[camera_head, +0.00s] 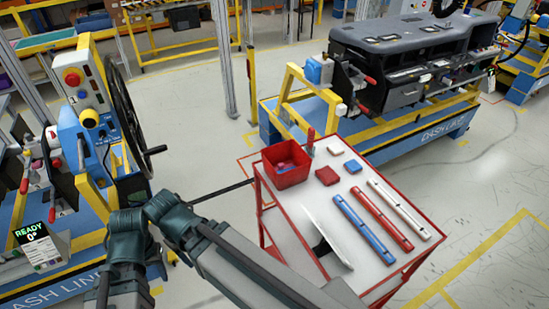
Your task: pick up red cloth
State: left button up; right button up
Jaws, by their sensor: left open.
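A dark red folded cloth (327,176) lies flat on the light top of the red-framed cart, just right of the red bin (287,168). My right gripper is out of view.
Blue, red and white strips (364,229) lie on the cart's right half. A thin white plate (326,231) with a dark part is near its left edge. A red-handled tool (310,140) stands behind the bin. A dashboard (410,55) on a stand is behind.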

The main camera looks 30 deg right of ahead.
aim_at(328, 177)
jog(key=k+l+z, duration=0.1)
jog(key=k+z, duration=0.3)
jog(key=k+l+z, duration=0.2)
jog(key=z, duration=0.2)
jog(key=k+l+z, duration=0.4)
jog(key=i+j, duration=0.1)
